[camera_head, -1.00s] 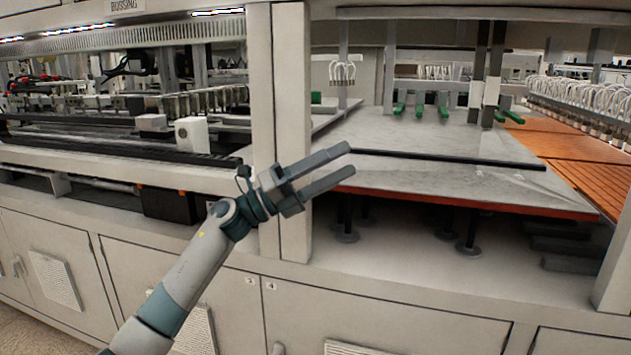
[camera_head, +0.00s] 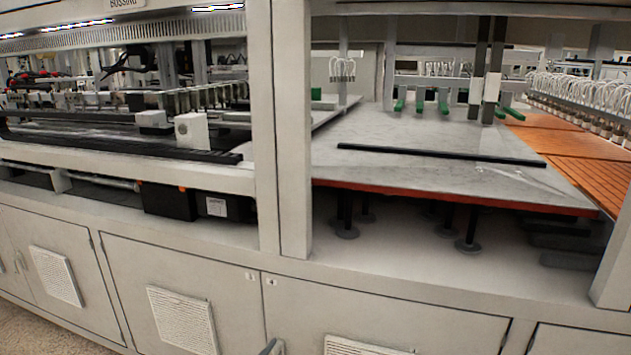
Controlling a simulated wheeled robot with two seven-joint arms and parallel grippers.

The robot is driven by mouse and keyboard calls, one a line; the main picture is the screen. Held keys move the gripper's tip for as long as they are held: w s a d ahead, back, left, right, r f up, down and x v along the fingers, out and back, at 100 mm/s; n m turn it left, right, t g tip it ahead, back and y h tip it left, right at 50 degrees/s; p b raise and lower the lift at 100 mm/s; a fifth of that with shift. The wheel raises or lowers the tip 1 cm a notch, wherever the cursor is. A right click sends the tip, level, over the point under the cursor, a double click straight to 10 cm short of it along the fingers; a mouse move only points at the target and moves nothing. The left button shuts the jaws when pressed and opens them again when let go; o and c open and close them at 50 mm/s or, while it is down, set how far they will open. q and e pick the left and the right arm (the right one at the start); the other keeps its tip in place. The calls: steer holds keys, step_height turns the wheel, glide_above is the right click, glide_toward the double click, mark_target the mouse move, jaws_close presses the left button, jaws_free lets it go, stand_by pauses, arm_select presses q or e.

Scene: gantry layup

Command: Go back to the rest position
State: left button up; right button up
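My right gripper is not in view.
A pale flat sheet (camera_head: 400,176) lies on the layup bed, with a black bar (camera_head: 440,155) across it. A thick white post (camera_head: 292,130) stands left of the sheet. Cabinet doors (camera_head: 385,310) run below. Orange slatted panels (camera_head: 577,150) lie at right.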

arm_select(q)
steer(key=s+a+f+n+g+y, duration=0.3)
steer(key=s+f+n, duration=0.1)
steer(key=s+f, duration=1.15)
steer(key=s+a+f+n+g+y, duration=0.2)
steer(key=s+a+f+n+g, duration=0.15)
steer(key=s+f, duration=1.15)
steer(key=s+f+n+g, duration=0.1)
steer(key=s+f, duration=0.3)
steer(key=s, duration=0.2)
steer(key=s+a+f+n+g, duration=0.1)
steer(key=s+f+g, duration=0.1)
steer(key=s+f, duration=0.2)
steer(key=s, duration=0.3)
steer(key=shift+s+n+y, duration=0.2)
steer(key=shift+n+y, duration=0.15)
steer(key=shift+y, duration=0.05)
